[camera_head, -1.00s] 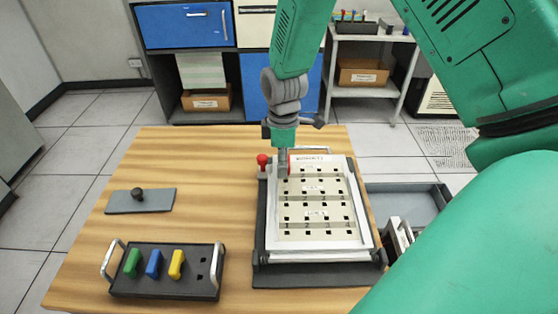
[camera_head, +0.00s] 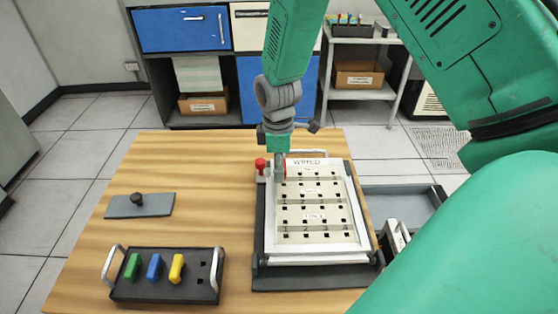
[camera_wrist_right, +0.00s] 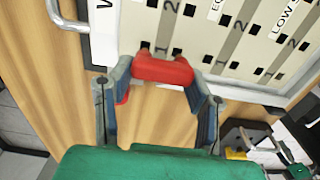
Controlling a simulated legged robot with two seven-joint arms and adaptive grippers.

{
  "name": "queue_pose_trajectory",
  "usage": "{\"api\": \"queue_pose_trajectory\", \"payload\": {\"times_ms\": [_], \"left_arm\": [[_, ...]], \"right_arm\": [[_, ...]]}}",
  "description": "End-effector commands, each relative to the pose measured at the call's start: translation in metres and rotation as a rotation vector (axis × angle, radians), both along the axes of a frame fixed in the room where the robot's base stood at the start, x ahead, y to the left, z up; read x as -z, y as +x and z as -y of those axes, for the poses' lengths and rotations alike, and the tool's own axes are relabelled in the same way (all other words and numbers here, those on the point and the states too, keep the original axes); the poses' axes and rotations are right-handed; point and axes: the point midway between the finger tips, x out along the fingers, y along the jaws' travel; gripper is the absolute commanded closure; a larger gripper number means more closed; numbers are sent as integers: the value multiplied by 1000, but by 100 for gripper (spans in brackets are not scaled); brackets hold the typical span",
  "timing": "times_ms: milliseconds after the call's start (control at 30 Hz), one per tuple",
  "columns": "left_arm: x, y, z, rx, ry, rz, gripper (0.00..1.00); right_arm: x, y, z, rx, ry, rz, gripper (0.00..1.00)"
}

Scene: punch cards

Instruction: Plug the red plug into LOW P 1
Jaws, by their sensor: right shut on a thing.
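My right gripper (camera_head: 280,168) is shut on the red plug (camera_wrist_right: 162,70), at the upper left edge of the white panel (camera_head: 355,225). In the right wrist view the plug lies crosswise between the two fingertips, close against the panel (camera_wrist_right: 225,70) by the square holes numbered 1 and 2. Its underside is hidden, so I cannot tell whether it is in a hole. In the wrist view a label beginning "LOW" stands on the panel to the right of the plug. My left gripper is not in view.
A black plug holder (camera_head: 150,293) with two handles holds a green, a blue and a yellow plug. A red knob (camera_head: 261,164) stands just left of my gripper. A grey plate with a black knob (camera_head: 138,199) lies at the left. The wood between is clear.

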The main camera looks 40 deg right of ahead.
Motion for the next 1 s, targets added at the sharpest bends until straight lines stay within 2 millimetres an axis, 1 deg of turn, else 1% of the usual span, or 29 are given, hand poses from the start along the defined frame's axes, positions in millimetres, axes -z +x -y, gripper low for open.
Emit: {"api": "queue_pose_trajectory", "payload": {"times_ms": [200,500,1000], "left_arm": [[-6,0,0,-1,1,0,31],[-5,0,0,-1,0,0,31],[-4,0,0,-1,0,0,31]], "right_arm": [[-1,0,1,-2,0,-1,74],[4,0,5,-1,4,0,74],[10,0,1,-2,0,0,74]]}}
